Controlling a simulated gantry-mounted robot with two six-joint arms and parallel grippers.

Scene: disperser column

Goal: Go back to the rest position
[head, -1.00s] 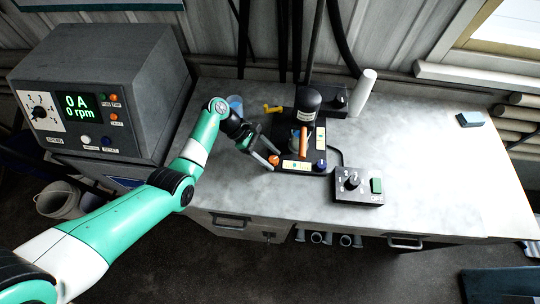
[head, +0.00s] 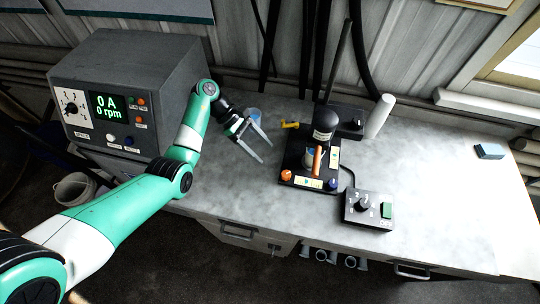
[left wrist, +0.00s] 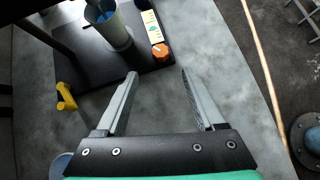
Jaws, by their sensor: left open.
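My left gripper (head: 259,148) is open and empty above the left part of the grey bench, left of the black disperser stand (head: 300,183). Its two fingers show spread apart in the left wrist view (left wrist: 160,80), with bare bench between them. The stand carries a dark motor head (head: 325,122), an orange-handled part (head: 317,160), an orange knob (head: 286,175) and a blue knob (head: 332,184). In the left wrist view a grey cup (left wrist: 112,30) with something blue inside stands on the black base, near the orange knob (left wrist: 161,51). My right gripper is not in view.
A control box (head: 367,209) stands at the front right of the stand. A grey console (head: 120,95) reads 0 A, 0 rpm at left. A white cylinder (head: 379,116), yellow part (head: 290,124) and blue block (head: 489,151) are on the bench (head: 440,190). Its right side is mostly clear.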

